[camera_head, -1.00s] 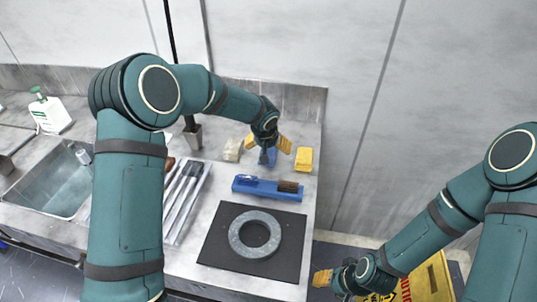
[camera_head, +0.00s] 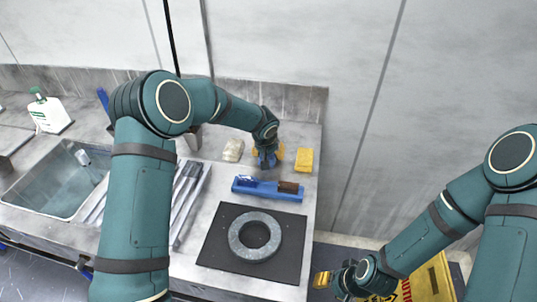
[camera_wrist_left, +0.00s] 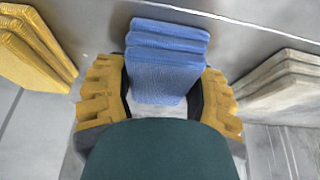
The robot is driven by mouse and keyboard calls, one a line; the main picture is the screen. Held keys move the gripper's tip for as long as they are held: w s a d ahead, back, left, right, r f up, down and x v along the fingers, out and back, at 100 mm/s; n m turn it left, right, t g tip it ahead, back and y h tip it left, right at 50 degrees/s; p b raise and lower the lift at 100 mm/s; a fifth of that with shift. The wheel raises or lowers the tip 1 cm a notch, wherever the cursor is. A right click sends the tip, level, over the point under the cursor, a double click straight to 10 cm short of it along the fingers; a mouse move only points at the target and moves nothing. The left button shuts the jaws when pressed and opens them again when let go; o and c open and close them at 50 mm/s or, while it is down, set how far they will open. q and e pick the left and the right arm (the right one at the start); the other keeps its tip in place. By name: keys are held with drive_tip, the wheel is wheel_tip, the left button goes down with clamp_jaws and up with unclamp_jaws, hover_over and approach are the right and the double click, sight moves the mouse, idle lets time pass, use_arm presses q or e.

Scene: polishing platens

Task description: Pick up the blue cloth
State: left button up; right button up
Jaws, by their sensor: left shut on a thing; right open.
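The blue cloth (camera_wrist_left: 167,62) is a folded stack standing between the fingers of my left gripper (camera_wrist_left: 160,95) in the left wrist view. The yellow fingers are shut on its two sides. In the head view the left gripper (camera_head: 267,158) is low at the back of the counter, and only a little of the blue cloth shows there, mostly hidden by the gripper. My right gripper (camera_head: 322,279) is open and empty, at the lower right beside the counter, away from the cloth.
A yellow cloth (camera_head: 304,160) stands close to the right of my left gripper, and a pale cloth (camera_head: 233,150) to its left. In front are a blue tray (camera_head: 245,186) with a brush and a grey ring (camera_head: 255,236) on a dark mat (camera_head: 215,254). A sink (camera_head: 57,180) lies left.

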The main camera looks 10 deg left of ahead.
use_arm(q)
drive_tip(key=shift+r, duration=0.1)
wheel_tip(320, 180, up, 10)
drive_tip(key=shift+f+p, duration=0.1)
drive_tip(key=shift+p, duration=0.7)
drive_tip(key=o, duration=0.6)
drive_tip(key=c, duration=0.5)
